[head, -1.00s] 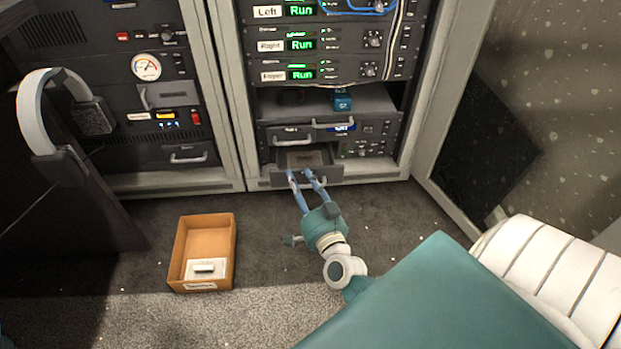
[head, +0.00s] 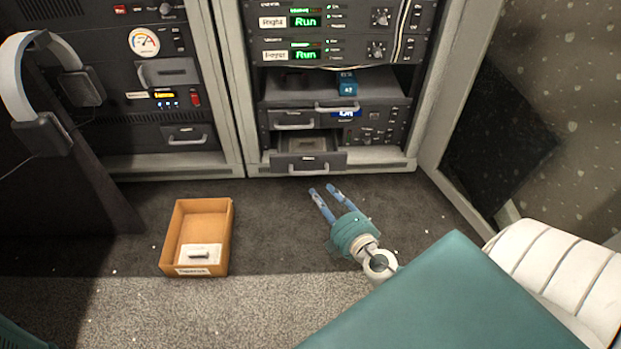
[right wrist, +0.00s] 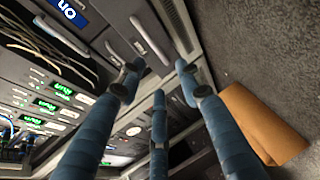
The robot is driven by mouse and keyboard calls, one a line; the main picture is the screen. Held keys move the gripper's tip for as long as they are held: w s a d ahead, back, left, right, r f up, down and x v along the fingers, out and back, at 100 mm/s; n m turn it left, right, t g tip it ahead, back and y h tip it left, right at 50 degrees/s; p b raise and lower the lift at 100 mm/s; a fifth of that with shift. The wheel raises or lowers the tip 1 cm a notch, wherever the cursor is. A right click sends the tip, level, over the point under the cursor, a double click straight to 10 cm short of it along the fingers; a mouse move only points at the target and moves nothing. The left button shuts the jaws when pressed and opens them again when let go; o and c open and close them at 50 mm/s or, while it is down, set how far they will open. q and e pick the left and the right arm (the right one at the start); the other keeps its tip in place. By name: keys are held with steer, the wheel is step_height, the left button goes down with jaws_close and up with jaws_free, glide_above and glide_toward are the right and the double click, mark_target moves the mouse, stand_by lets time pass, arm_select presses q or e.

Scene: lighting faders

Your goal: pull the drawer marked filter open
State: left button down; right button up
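A low drawer (head: 308,160) at the bottom of the middle rack stands pulled out, and its inside shows from above. A pale bar handle (head: 316,171) is on its front. I cannot read a filter mark on it. A shut drawer (head: 292,120) with a similar handle is just above it. My right gripper (head: 325,191) is open and empty, low over the carpet in front of the open drawer and apart from its handle. Its blue fingers (right wrist: 160,85) also show spread in the right wrist view, with nothing between them. My left gripper is not in view.
An orange-brown open box (head: 226,240) with a pale item in it stands on the carpet at left. A small blue box (head: 347,86) sits on the rack shelf. Headphones (head: 20,85) hang at far left. The carpet between box and gripper is clear.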

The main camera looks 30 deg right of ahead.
mark_target(306, 173)
steer(key=shift+n, duration=0.3)
steer(key=x, duration=1)
steer(key=shift+w+d+r+b, duration=0.15)
steer(key=shift+w+d+b, duration=0.05)
steer(key=shift+w+b, duration=0.2)
